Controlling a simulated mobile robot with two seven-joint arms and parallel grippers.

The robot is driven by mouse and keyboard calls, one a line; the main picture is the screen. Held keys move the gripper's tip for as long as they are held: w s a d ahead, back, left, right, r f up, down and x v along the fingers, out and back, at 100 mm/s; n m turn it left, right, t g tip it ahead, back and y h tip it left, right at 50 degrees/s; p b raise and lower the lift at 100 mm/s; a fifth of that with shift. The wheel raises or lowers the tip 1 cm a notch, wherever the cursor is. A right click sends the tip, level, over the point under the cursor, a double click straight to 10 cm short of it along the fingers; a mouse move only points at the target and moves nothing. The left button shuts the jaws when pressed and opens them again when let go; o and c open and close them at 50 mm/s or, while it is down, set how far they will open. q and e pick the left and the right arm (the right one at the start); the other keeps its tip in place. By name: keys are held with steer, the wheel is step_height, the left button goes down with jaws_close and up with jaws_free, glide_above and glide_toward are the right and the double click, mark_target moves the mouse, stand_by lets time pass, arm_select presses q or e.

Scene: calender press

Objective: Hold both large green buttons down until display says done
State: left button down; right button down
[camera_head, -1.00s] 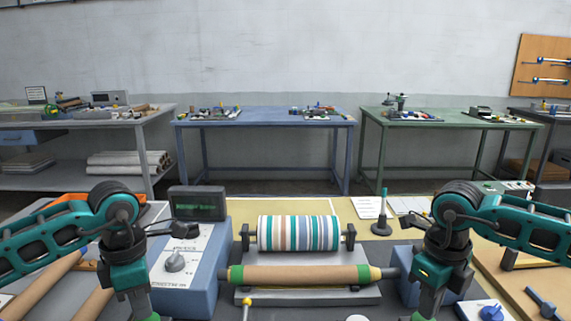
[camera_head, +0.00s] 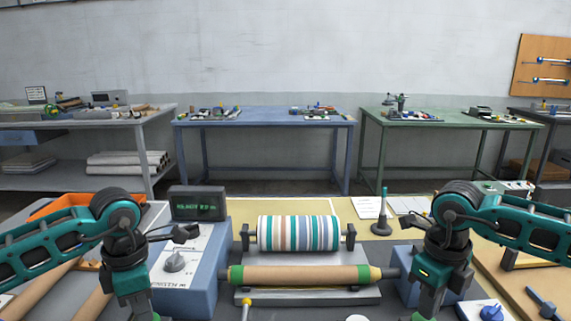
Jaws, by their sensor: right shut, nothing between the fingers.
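The display (camera_head: 197,203) is a dark box at the back of the blue control unit. It shows a line of green text, too small to read surely. The striped roller (camera_head: 298,233) and the tan roller (camera_head: 300,274) sit in the press between my arms. My right gripper (camera_head: 428,311) points down at the bottom edge, right of the tan roller, and is shut with nothing seen in it. My left wrist points down in front of the control unit, its fingers cut off by the bottom edge.
The blue control unit (camera_head: 205,262) has a grey knob (camera_head: 174,262). A small green post (camera_head: 382,205) stands behind the press. A blue knob (camera_head: 491,312) is at the lower right. An orange tray (camera_head: 75,203) lies behind my left arm.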

arm_select(q)
steer(key=shift+f, duration=0.3)
arm_select(e)
steer(key=shift+f, duration=0.85)
arm_select(q)
steer(key=shift+f, duration=0.1)
arm_select(e)
steer(key=shift+f, duration=0.1)
stand_by(0.6)
arm_select(q)
steer(key=shift+f, duration=0.3)
arm_select(e)
steer(key=shift+f, duration=0.3)
stand_by(1.5)
